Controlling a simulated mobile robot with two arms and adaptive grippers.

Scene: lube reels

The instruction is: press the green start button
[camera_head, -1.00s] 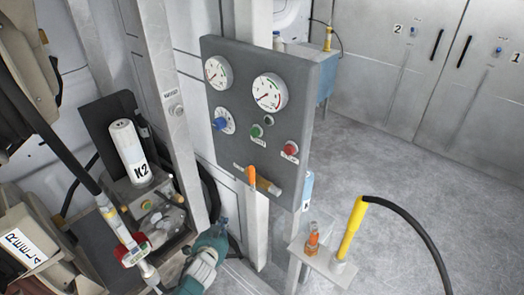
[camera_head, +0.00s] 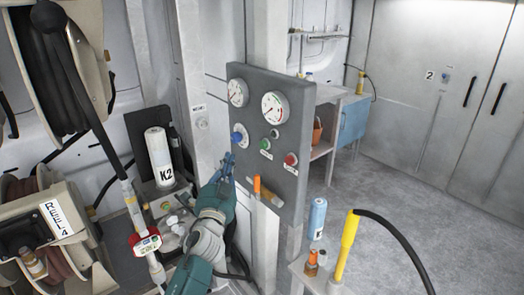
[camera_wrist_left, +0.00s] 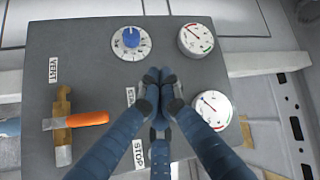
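The grey control panel (camera_head: 250,82) carries the green start button (camera_head: 266,145), with the red button (camera_head: 290,160) to its lower right and the blue knob (camera_head: 238,138) to its left. My left gripper (camera_head: 228,160) is in front of the panel's left side, just below the blue knob and left of the green button. In the left wrist view its fingers (camera_wrist_left: 158,76) come together at the tips, with nothing seen between them. There they hide the green button beside the START label (camera_wrist_left: 130,97). Contact with the panel cannot be told. My right gripper is not in view.
Two gauges (camera_head: 276,107) sit at the panel's top. An orange-handled valve (camera_head: 257,186) sticks out low on the panel. A white K2 cylinder (camera_head: 160,160) stands left of my arm. A yellow nozzle (camera_head: 346,245) and a blue can (camera_head: 318,218) stand at right.

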